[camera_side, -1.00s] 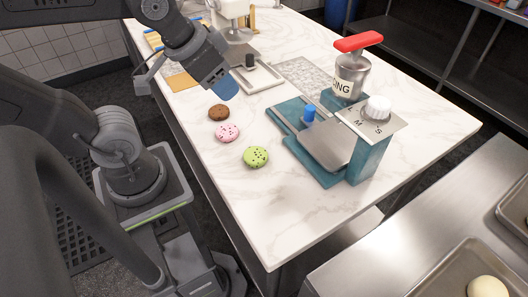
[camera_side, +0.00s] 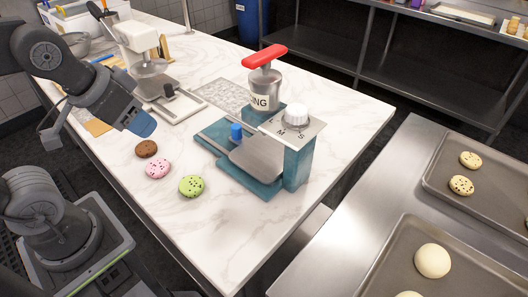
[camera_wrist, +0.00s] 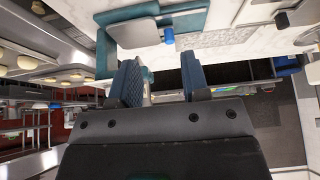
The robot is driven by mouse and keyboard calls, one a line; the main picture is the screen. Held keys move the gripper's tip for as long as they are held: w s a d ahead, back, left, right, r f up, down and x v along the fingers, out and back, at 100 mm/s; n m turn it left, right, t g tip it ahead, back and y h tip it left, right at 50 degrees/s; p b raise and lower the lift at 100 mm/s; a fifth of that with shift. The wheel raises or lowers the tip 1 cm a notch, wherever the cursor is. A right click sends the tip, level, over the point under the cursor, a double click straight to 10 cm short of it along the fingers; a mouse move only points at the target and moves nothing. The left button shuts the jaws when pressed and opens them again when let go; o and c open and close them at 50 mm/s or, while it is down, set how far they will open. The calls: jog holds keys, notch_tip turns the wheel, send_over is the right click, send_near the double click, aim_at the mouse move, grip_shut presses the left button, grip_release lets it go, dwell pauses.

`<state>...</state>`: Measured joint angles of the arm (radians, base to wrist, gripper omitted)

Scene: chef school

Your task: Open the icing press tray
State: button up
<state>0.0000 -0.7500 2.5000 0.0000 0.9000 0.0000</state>
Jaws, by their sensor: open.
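The icing press stands on the marble counter, with a teal base (camera_side: 212,137), a red handle (camera_side: 264,56), a canister marked "ING" (camera_side: 264,88) and a white dial (camera_side: 296,114). Its grey metal tray (camera_side: 258,160) lies flat on the base, with a blue knob (camera_side: 236,131) at its left end. In the wrist view the tray (camera_wrist: 135,32) and blue knob (camera_wrist: 168,37) show near the top. My gripper (camera_side: 141,124) is to the left of the press, above the counter and apart from it. In the wrist view my gripper (camera_wrist: 162,76) is open and empty.
A white-and-metal machine (camera_side: 140,42) with a tray stands behind. Baking trays (camera_side: 455,268) are on the steel table at right. The front counter is clear.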

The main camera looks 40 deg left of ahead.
jog(key=shift+o, duration=1)
jog(key=shift+w+r, duration=0.25)
jog(key=shift+w, duration=0.1)
jog(key=n+g, duration=0.3)
jog(key=g, duration=0.3)
send_over(236, 125)
notch_tip(236, 125, down, 3)
notch_tip(236, 125, down, 14)
jog(key=shift+s+r, duration=0.1)
jog(key=shift+r, duration=0.15)
grip_shut()
